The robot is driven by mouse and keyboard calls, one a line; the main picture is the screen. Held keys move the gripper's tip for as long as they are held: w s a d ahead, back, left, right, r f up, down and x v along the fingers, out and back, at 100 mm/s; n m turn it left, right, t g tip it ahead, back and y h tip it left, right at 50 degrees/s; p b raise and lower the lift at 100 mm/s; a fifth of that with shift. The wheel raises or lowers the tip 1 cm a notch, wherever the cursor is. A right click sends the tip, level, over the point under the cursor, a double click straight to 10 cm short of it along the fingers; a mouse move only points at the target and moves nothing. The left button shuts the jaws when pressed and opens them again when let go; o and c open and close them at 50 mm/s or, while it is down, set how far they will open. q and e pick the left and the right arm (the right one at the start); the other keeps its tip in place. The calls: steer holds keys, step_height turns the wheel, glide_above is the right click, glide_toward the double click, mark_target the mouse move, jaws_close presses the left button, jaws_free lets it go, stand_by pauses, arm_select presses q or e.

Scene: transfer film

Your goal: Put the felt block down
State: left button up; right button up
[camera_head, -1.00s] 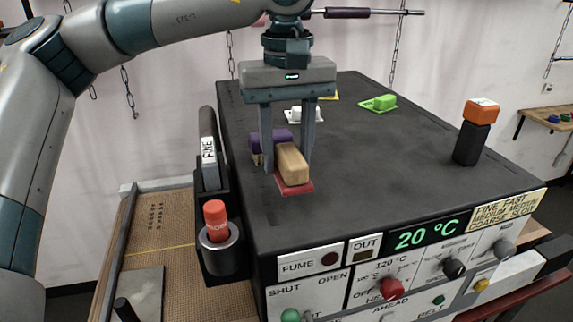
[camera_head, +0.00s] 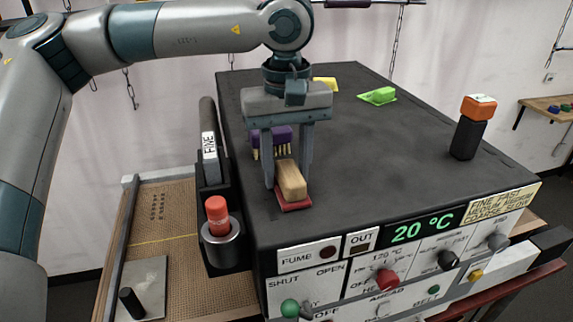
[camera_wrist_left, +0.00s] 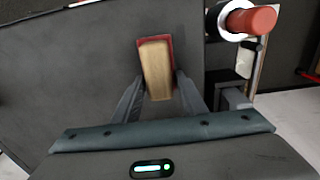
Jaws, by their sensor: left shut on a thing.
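The felt block (camera_head: 291,178) is a pale wooden block with a flat red layer (camera_head: 296,205) beneath it. It is at the near left of the dark machine top (camera_head: 370,160). My left gripper (camera_head: 288,182) points down with its fingers on either side of the block and is shut on it. In the left wrist view the block (camera_wrist_left: 157,72) is between the fingertips, with red showing along its far edge. I cannot tell whether its underside touches the machine top. My right gripper is not in view.
A purple brush (camera_head: 283,136) with pale bristles is just behind the block, partly hidden by my gripper. An orange-capped dark cylinder (camera_head: 466,138) stands at the right. A red-capped bottle (camera_head: 217,212) sits in a left-side holder. The middle top is clear.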

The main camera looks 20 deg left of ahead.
mark_target(287, 165)
arm_select(q)
steer(key=shift+f, duration=0.15)
steer(key=o, duration=1.4)
steer(key=shift+r, duration=0.5)
step_height(287, 165, up, 10)
steer(key=b, duration=0.3)
steer(key=shift+r, duration=0.15)
steer(key=shift+s+r+b, duration=0.1)
steer(key=shift+r+b, duration=0.2)
steer(key=shift+r, duration=0.25)
